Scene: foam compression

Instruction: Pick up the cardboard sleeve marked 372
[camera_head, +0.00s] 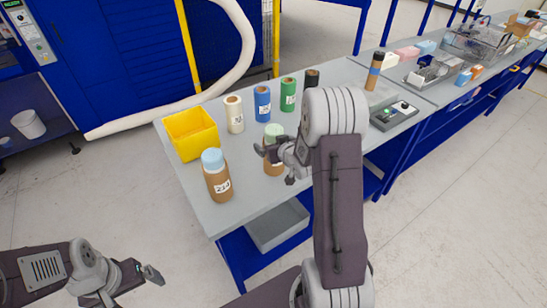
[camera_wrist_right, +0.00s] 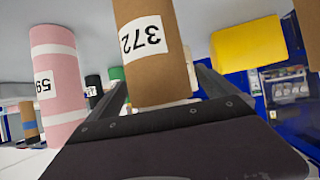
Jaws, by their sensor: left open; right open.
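The cardboard sleeve marked 372 (camera_wrist_right: 153,55) is a brown tube with a white label, upside down in the right wrist view. In the head view it is the brown sleeve (camera_head: 272,169) with pale green foam at its top, upright on the grey table and partly covered by my arm. My right gripper (camera_head: 274,164) is open with a finger on either side of the sleeve; I cannot tell whether they touch it. My left gripper (camera_head: 134,285) is open and empty, low at the left, away from the table.
A brown sleeve with pale blue foam (camera_head: 218,183) stands near the front edge. A yellow bin (camera_head: 202,142) and white, blue (camera_head: 262,103), green and black rolls line the back. A pink roll (camera_wrist_right: 57,85) stands close by in the wrist view. A grey tray (camera_head: 278,228) sits below.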

